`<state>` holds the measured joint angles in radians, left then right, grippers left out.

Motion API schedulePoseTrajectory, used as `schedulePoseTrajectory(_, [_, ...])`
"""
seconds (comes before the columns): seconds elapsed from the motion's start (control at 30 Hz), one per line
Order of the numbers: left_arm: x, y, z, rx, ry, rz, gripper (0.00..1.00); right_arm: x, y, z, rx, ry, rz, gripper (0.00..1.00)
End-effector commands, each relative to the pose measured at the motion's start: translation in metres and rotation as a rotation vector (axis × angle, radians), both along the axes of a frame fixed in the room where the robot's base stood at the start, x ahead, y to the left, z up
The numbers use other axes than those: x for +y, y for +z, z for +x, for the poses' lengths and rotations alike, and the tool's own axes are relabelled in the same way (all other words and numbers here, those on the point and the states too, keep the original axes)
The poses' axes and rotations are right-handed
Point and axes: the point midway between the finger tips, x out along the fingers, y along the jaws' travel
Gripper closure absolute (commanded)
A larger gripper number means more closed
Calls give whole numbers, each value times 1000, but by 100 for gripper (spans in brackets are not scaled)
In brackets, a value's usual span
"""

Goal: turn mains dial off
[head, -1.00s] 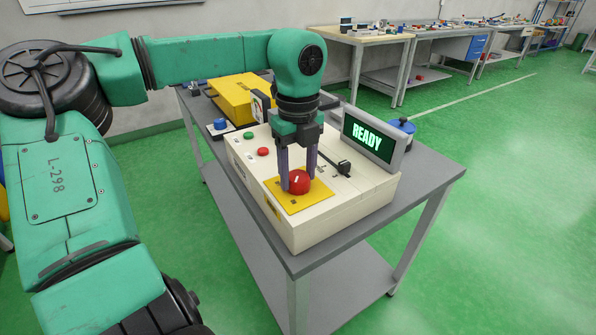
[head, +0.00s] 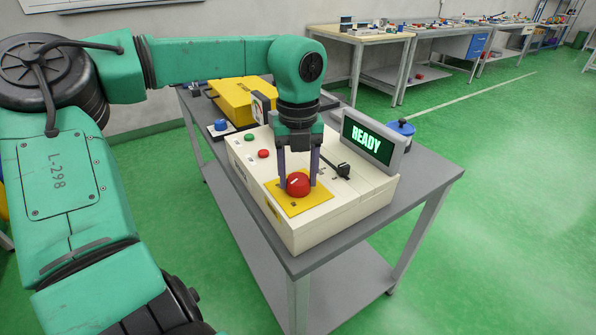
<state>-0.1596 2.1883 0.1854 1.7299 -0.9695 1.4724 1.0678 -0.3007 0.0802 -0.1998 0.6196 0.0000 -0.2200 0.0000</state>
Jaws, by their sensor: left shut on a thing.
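The red dial (head: 298,187) sits on a yellow plate (head: 303,207) at the front of a cream control box (head: 345,205). It carries a small white mark on its top. My left gripper (head: 299,182) points straight down over it, with one finger on each side, shut on the dial. The screen (head: 368,143) on the box reads READY in green letters. My right gripper is not in view.
The box also has a green button (head: 249,137), a red button (head: 263,154) and a black lever (head: 343,170). A yellow case (head: 243,98) and a blue knob (head: 221,125) stand behind on the grey table (head: 432,172).

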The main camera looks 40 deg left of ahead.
Motion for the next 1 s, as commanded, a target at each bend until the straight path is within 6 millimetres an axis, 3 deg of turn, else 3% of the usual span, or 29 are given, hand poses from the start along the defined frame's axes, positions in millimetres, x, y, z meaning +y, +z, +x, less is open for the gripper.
schedulePoseTrajectory(1.0, [0, 1, 0, 0, -933, 0, 97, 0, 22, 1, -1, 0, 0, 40])
